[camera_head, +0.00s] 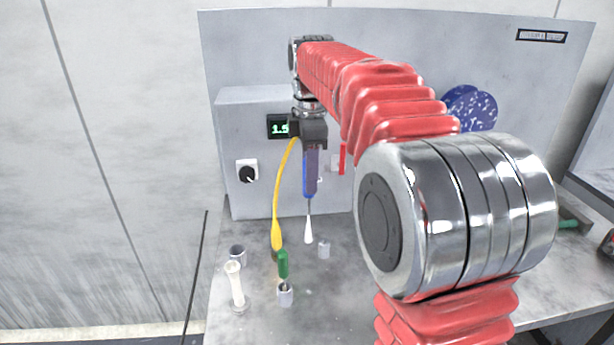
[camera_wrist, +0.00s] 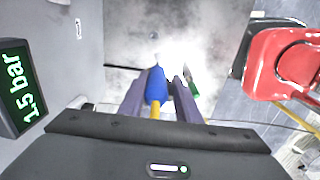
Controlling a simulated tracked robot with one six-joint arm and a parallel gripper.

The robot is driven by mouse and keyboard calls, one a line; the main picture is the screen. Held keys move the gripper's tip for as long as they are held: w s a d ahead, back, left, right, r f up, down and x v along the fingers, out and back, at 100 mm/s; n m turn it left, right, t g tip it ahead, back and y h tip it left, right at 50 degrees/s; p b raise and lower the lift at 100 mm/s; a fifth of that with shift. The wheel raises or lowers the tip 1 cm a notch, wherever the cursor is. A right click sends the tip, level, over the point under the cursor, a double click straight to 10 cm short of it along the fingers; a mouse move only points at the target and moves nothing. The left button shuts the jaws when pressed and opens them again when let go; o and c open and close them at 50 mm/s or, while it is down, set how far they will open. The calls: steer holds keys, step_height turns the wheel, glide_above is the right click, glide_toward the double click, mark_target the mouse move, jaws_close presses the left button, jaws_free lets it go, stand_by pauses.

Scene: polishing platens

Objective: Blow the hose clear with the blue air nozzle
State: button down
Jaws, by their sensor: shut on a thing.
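My gripper (camera_head: 312,170) points down in front of the grey panel, shut on the blue air nozzle (camera_head: 306,182). The nozzle hangs upright, with a thin stem below it and a white cone (camera_head: 309,232) at the lower end. I cannot tell whether the cone is a tip or an air jet. In the wrist view the blue nozzle (camera_wrist: 156,86) sits between the fingers of my gripper (camera_wrist: 165,88), with a yellow line behind it. A yellow hose (camera_head: 277,195) runs from beside my gripper down to a thicker yellow end near the bench.
A green-handled tool (camera_head: 283,263) stands in a small cup (camera_head: 286,297). A white piece (camera_head: 236,285) stands to its left. Other small cups (camera_head: 324,249) are nearby.

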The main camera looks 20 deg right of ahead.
steer(key=shift+w+d, duration=0.95)
steer(key=shift+d, duration=1.65)
steer(key=shift+f, duration=8.45)
steer(key=c, duration=1.2)
jaws_free()
steer(key=r, duration=1.3)
steer(key=shift+s+r, duration=0.3)
steer(key=shift+r, duration=0.05)
steer(key=shift+s, duration=0.1)
